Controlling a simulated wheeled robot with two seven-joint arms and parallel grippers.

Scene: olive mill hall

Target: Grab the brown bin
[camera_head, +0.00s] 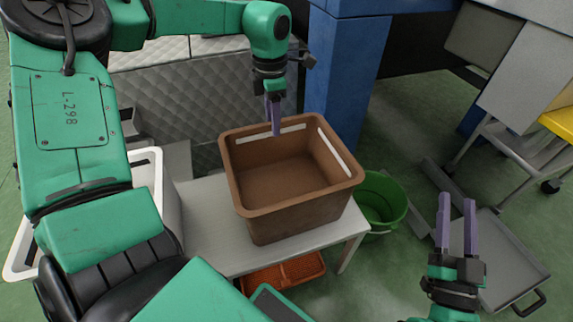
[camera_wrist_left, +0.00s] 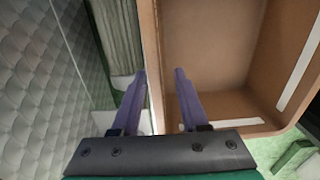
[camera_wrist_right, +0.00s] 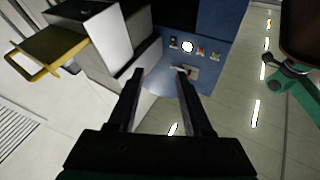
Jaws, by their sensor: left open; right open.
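The brown bin (camera_head: 295,205) is an open, empty box standing upright on a small white table. My left gripper (camera_head: 273,118) is at the bin's far rim, pointing down. In the left wrist view its open fingers (camera_wrist_left: 160,85) stand on either side of the bin's wall (camera_wrist_left: 152,60), one outside and one over the inside. I cannot tell whether either finger touches the wall. My right gripper (camera_head: 456,215) is open and empty, to the right of the bin and clear of it. The right wrist view shows its fingers (camera_wrist_right: 158,85) with nothing between them.
The white table (camera_head: 205,225) has bare top left of the bin. A green bucket (camera_head: 380,200) stands close to the bin's right. An orange tray (camera_head: 285,273) lies below the table. A blue column (camera_head: 338,75) rises behind the bin. A grey cart (camera_head: 510,265) is at the right.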

